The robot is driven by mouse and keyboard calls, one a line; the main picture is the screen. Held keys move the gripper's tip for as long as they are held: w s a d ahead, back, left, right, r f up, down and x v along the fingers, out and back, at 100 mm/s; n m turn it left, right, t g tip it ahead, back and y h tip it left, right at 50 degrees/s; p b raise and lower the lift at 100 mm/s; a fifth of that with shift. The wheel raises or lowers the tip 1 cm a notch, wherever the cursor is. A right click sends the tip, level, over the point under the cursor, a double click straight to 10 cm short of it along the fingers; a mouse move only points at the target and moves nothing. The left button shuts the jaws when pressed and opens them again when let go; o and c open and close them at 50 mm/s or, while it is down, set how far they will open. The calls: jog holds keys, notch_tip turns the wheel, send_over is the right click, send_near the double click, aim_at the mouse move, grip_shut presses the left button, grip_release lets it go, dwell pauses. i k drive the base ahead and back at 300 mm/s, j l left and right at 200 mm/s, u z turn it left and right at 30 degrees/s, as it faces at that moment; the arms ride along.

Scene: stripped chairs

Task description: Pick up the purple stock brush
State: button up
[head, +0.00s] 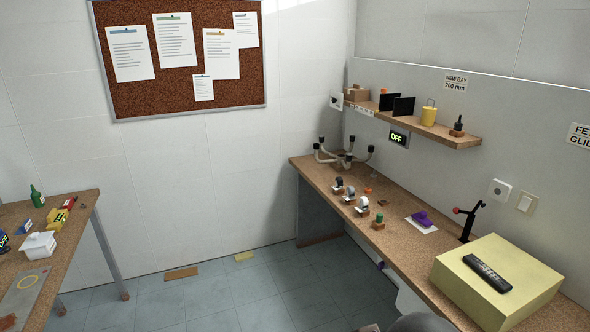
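The purple stock brush (421,218) lies on a small white card or pad (424,228) on the right-hand wooden bench (400,238). It sits between a small green-topped item (379,219) and a black stand with a red knob (469,222). Its bristles cannot be made out at this size. My gripper is not in view. A grey rounded shape at the bottom edge may be part of my arm, but I cannot tell.
A yellow foam block (492,275) with a black remote (487,274) stands at the bench's near end. Several small wheels (349,194) and a branched pipe stand (346,157) are farther back. A shelf (440,132) hangs above. A second table (60,250) is left. Floor between is mostly clear.

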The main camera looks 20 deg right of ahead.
aim_at(420, 218)
jog(key=i+z, duration=0.2)
jog(key=i, duration=0.3)
jog(key=i+j+z, duration=0.1)
jog(key=i+z, duration=0.15)
jog(key=i, duration=0.25)
jog(key=i+j+z, duration=0.2)
jog(key=i, duration=0.3)
jog(key=i+l+z, duration=0.1)
jog(key=z, duration=0.3)
jog(key=i+z, duration=0.6)
jog(key=z, duration=0.25)
jog(key=i+j+z, duration=0.15)
jog(key=z, duration=0.25)
jog(key=i+j+z, duration=0.2)
jog(key=z, duration=0.25)
